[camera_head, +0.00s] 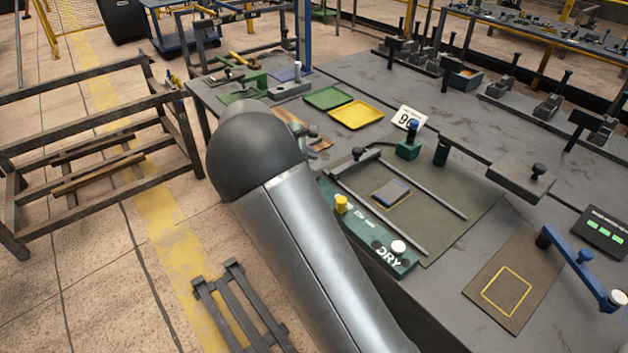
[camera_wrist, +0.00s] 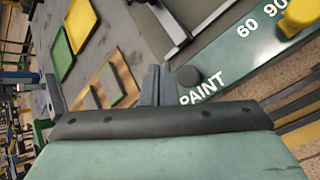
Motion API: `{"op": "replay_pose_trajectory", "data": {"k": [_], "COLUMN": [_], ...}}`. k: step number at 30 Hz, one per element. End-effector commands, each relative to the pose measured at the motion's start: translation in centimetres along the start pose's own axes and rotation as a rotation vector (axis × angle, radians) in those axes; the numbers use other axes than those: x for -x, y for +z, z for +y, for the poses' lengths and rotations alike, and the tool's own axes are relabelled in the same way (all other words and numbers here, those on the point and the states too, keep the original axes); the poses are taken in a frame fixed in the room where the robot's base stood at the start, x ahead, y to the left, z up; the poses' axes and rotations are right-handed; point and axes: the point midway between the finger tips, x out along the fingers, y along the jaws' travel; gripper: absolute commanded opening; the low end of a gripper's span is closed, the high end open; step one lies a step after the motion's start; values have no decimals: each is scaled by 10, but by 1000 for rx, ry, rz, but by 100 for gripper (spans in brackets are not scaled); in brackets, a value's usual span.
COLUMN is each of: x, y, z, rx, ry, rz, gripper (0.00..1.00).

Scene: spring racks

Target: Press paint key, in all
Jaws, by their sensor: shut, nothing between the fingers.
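The paint key is a dark round button (camera_wrist: 188,76) beside the white word PAINT on a green control panel (camera_wrist: 240,50) in the wrist view. My gripper (camera_wrist: 157,72) is shut and empty. Its fingertips appear just left of the paint key; I cannot tell whether they touch it. In the head view the same panel (camera_head: 368,238) shows a yellow knob (camera_head: 341,203) and a white key (camera_head: 398,247) by the word DRY. My arm hides the paint key and my gripper there.
Green (camera_head: 329,98) and yellow (camera_head: 357,115) trays lie behind the panel. A frame with rails (camera_head: 445,198) holds a small blue-grey plate (camera_head: 393,192). A blue lever (camera_head: 572,262) stands at right. A number card (camera_head: 408,118) stands farther back.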

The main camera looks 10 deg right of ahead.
Motion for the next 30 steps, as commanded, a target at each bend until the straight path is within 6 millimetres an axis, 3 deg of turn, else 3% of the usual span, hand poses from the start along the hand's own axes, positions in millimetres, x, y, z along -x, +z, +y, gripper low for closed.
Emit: {"op": "replay_pose_trajectory", "data": {"k": [3, 9, 30], "x": [-16, -27, -28], "y": [-12, -20, -20], "z": [-12, -20, -20], "rx": [1, 1, 0], "ry": [-1, 0, -1], "rz": [-1, 0, 0], "gripper": [0, 0, 0]}}
